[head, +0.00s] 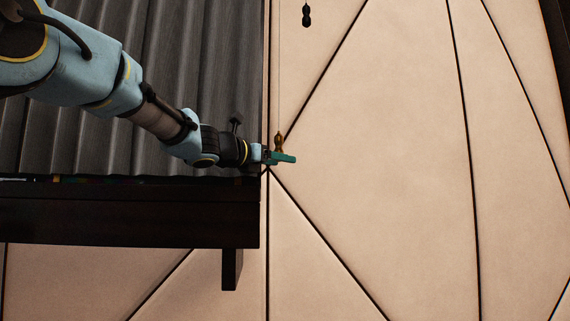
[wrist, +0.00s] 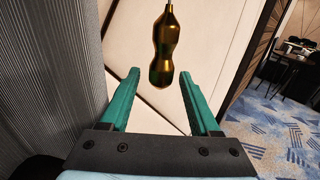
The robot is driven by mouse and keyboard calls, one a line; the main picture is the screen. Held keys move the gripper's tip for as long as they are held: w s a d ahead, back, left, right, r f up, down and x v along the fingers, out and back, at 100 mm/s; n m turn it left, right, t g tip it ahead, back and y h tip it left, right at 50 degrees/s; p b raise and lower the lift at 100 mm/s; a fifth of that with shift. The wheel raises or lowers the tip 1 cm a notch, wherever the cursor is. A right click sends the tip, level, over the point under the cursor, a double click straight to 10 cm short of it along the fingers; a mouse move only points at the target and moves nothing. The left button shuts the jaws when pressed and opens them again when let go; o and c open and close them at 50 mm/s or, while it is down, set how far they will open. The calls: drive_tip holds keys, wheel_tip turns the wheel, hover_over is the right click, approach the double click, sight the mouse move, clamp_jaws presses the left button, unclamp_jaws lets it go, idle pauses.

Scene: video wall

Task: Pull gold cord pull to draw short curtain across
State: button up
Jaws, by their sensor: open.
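The gold cord pull (head: 279,139) hangs on a thin cord in front of the panelled wall, just right of the curtain edge. In the wrist view the gold pull (wrist: 163,55) hangs beyond and between the lines of my two green fingers. My gripper (head: 284,157) is open, its fingers just below the pull in the head view; in the wrist view the gripper (wrist: 157,88) has nothing between its fingers. I cannot tell whether they touch the pull. The grey pleated short curtain (head: 190,75) hangs at the upper left, partly behind my arm.
A dark pull (head: 306,16) hangs higher to the right. A dark wooden ledge (head: 120,215) runs below the curtain. The beige panelled wall (head: 400,150) is clear to the right. In the wrist view, patterned blue carpet (wrist: 270,115) and dark furniture (wrist: 297,60) lie at right.

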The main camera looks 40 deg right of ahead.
drive_tip(key=a, duration=0.7)
drive_tip(key=shift+s+a, duration=0.3)
drive_tip(key=shift+s, duration=0.1)
drive_tip(key=shift+f, duration=0.1)
